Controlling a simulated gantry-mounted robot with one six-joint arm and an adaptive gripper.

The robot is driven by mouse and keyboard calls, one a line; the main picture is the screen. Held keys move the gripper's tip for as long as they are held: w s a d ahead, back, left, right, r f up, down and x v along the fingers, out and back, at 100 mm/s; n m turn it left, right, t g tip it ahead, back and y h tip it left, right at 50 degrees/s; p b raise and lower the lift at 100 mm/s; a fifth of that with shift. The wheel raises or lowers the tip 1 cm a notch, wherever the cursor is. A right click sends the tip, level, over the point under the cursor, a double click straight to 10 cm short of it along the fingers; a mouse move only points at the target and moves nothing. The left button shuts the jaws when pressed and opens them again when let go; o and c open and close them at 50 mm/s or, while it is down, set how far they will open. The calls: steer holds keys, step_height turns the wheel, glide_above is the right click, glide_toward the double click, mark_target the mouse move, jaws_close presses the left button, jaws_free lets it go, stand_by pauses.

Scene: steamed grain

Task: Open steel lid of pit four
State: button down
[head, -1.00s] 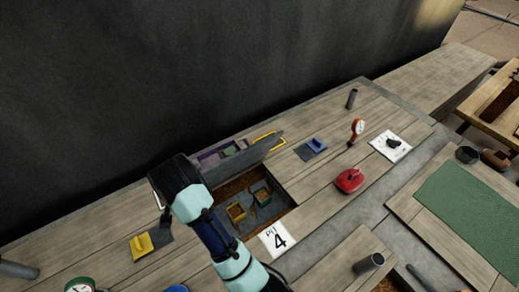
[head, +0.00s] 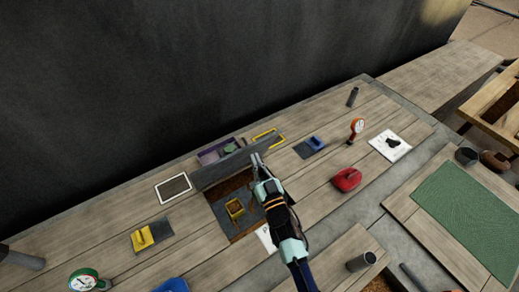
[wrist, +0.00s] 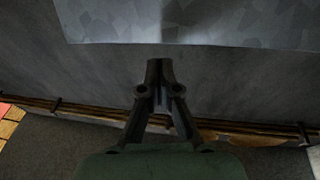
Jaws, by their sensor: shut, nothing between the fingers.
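The grey steel lid (head: 222,170) stands raised along the back edge of the square pit (head: 222,219) in the wooden deck. The "4" sign (head: 264,237) at the pit's front is mostly covered by my arm. My gripper (head: 256,158) is shut and empty near the right part of the lid; I cannot tell whether it touches. In the wrist view my shut fingers (wrist: 160,72) point toward a grey surface.
Behind the lid are a purple tray (head: 210,157) and a yellow frame (head: 268,137). A yellow-handled block (head: 142,238) sits at left. A dark wall stands behind.

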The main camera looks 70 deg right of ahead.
mark_target(255, 145)
steer(key=s+a+f+n+t+y, duration=0.2)
steer(key=s+f+n+t, duration=0.15)
steer(key=s+f, duration=0.5)
steer(key=shift+m+t, duration=0.25)
steer(key=shift+m, duration=0.1)
steer(key=x, duration=0.4)
steer(key=r+b+x, duration=0.1)
steer(key=x, duration=0.4)
steer(key=s+r+x, duration=0.1)
steer(key=x, duration=0.3)
steer(key=shift+w+d+r+b, duration=0.1)
steer(key=shift+d+b, duration=0.1)
steer(key=shift+b, duration=0.1)
